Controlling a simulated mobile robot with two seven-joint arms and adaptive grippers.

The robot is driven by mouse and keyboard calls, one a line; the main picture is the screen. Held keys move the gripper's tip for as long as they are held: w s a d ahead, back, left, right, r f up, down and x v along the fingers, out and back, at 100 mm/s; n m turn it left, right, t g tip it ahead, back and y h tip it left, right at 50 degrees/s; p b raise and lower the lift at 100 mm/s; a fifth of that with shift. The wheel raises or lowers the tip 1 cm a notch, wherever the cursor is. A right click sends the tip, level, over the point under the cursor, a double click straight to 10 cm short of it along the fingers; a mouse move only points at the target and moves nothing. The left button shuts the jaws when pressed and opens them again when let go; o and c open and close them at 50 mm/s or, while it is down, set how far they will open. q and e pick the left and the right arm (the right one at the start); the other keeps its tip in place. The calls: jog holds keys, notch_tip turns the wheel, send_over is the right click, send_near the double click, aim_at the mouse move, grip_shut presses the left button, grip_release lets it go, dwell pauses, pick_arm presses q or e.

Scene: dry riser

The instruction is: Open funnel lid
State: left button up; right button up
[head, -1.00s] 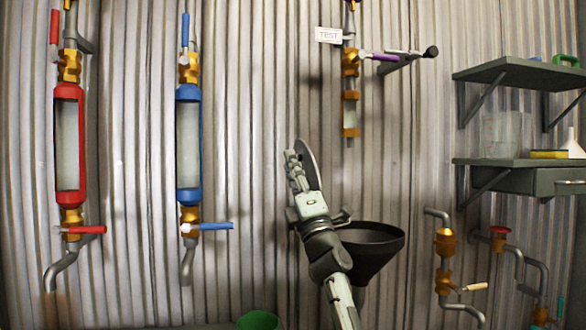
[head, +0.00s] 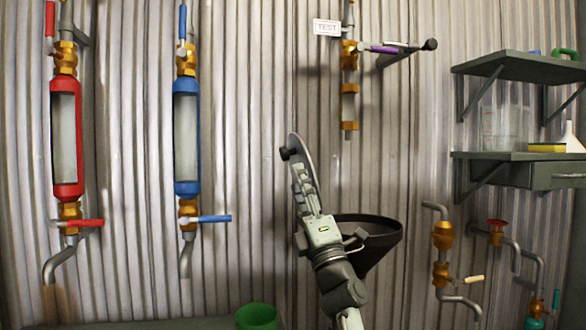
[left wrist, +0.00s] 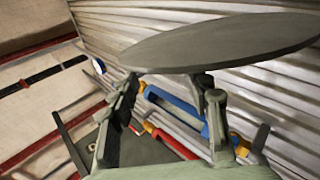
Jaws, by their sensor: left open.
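The black funnel (head: 385,243) stands in front of the corrugated wall, its wide mouth partly hidden by my left arm. Its lid (head: 306,158) is raised, a dark disc seen nearly edge-on and steeply tilted, with a dark knob at its left side. In the left wrist view the lid (left wrist: 225,42) is a broad grey disc just beyond the fingertips. My left gripper (head: 301,180) is beside the raised lid; its two fingers stand apart with nothing between them in the left wrist view (left wrist: 168,88). I cannot tell whether a finger touches the lid. My right gripper is not in view.
A red-framed sight tube (head: 66,140) and a blue-framed one (head: 187,140) hang at left. A brass pipe with a TEST sign (head: 327,27) is above. Shelves (head: 515,70) and valve pipes are at right. A green bucket (head: 257,316) stands below.

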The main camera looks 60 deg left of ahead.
pick_arm(q)
jog(key=shift+v, duration=2.4)
